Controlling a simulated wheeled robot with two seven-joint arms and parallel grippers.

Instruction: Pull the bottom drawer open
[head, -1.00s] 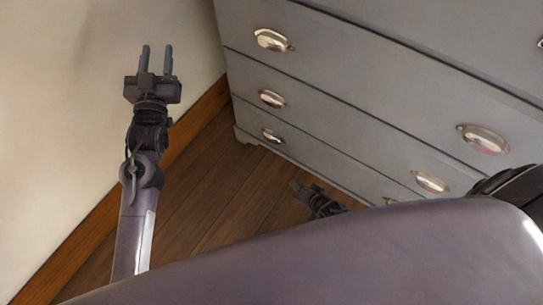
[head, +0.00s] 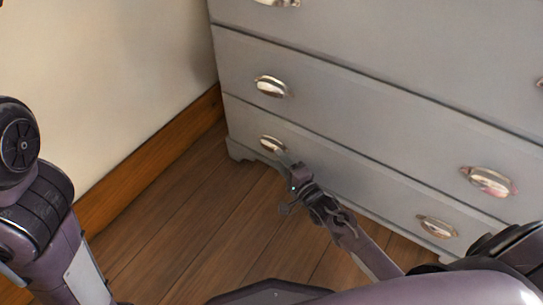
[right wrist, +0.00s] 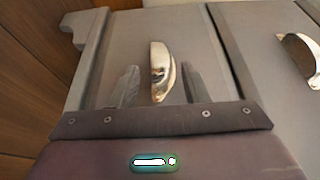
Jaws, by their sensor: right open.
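The grey bottom drawer (head: 350,172) looks flush with the chest front. It has two silver cup handles, a left one (head: 272,145) and a right one (head: 437,227). My right gripper (head: 287,166) is at the left handle, its fingers pointing toward it. In the right wrist view the same handle (right wrist: 158,72) shows between the two open fingers, one on each side. I cannot tell whether the fingers touch it. My left arm is at the left edge of the head view, and its gripper is out of the picture.
The middle drawer (head: 370,110) above, with its own cup handles (head: 270,86), looks closed. A cream wall (head: 110,80) with a wooden baseboard (head: 150,160) stands left of the chest. The wooden floor (head: 190,215) in front is clear.

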